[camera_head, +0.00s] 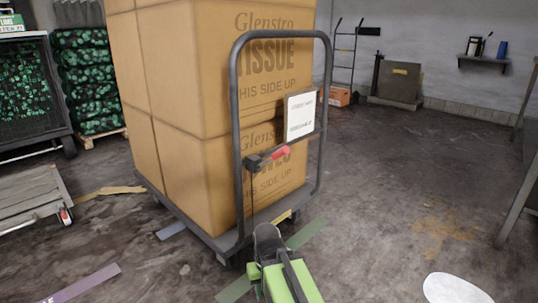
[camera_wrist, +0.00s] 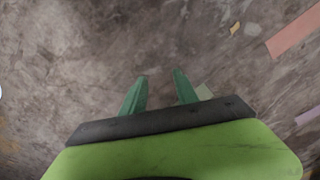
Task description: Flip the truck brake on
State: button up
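The truck is a grey platform cart (camera_head: 228,240) with a tall tubular handle frame (camera_head: 236,130), loaded with large cardboard tissue boxes. A brake lever with a red grip (camera_head: 280,153) sits on a dark bracket (camera_head: 253,162) at the left post of the handle and points right. My green and black arm is low in the head view, in front of the cart and below the lever. My gripper (camera_wrist: 160,73) shows in the wrist view with its two green fingers apart and nothing between them, above bare floor. Its fingertips cannot be made out in the head view.
A white sign (camera_head: 300,115) hangs on the handle frame, right of and above the lever. A low flat cart (camera_head: 30,195) stands at left, near a rack of green-patterned goods (camera_head: 85,80). Open floor (camera_head: 400,190) lies to the right, with a white oval (camera_head: 455,289) low down.

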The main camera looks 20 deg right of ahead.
notch_tip(320, 180, up, 8)
jog(key=p, duration=0.7)
grip_shut()
notch_tip(320, 180, up, 14)
jog(key=p, duration=1.4)
jog(key=shift+p, duration=0.3)
